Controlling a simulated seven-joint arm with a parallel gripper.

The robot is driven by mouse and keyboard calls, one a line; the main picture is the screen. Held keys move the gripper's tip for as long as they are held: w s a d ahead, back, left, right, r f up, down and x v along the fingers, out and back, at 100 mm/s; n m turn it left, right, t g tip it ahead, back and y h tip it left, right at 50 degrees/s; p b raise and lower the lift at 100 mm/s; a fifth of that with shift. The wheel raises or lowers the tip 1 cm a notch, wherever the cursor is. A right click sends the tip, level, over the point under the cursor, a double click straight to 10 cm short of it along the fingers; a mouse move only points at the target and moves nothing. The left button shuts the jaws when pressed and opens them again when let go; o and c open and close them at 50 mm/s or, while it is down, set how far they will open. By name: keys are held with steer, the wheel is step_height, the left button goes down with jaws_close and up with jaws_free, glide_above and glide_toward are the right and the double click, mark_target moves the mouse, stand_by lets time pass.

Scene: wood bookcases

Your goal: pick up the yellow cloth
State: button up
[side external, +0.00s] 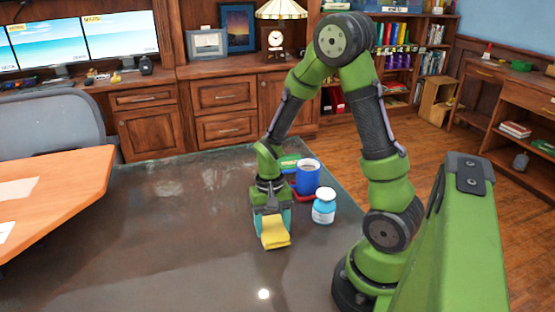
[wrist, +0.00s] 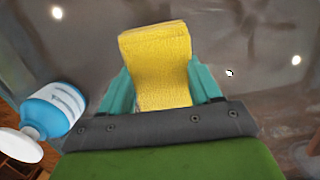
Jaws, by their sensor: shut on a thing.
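The yellow cloth (side external: 275,233) is a small folded rectangle at my gripper (side external: 272,218) in the side external view. In the wrist view the cloth (wrist: 157,62) sits between the two teal fingers of my gripper (wrist: 160,85), which are shut on it. Its far end sticks out past the fingertips. In the side external view it is low over the dark table (side external: 190,260); I cannot tell whether it still touches the surface.
A white and blue bottle (side external: 324,206) stands right of my gripper and also shows in the wrist view (wrist: 52,110). A blue mug (side external: 308,176), a red item (side external: 300,193) and a green item (side external: 289,162) are behind. The table's left and front are clear. A wooden desk (side external: 60,190) is at left.

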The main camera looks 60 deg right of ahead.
mark_target(273, 225)
step_height(273, 225, up, 10)
steer(key=o, duration=0.5)
steer(key=c, duration=0.4)
steer(key=s+d+r, duration=0.5)
steer(key=s+d, duration=0.5)
steer(key=d, duration=0.2)
steer(key=shift+w+a+f, duration=0.15)
steer(key=shift+f, duration=2.4)
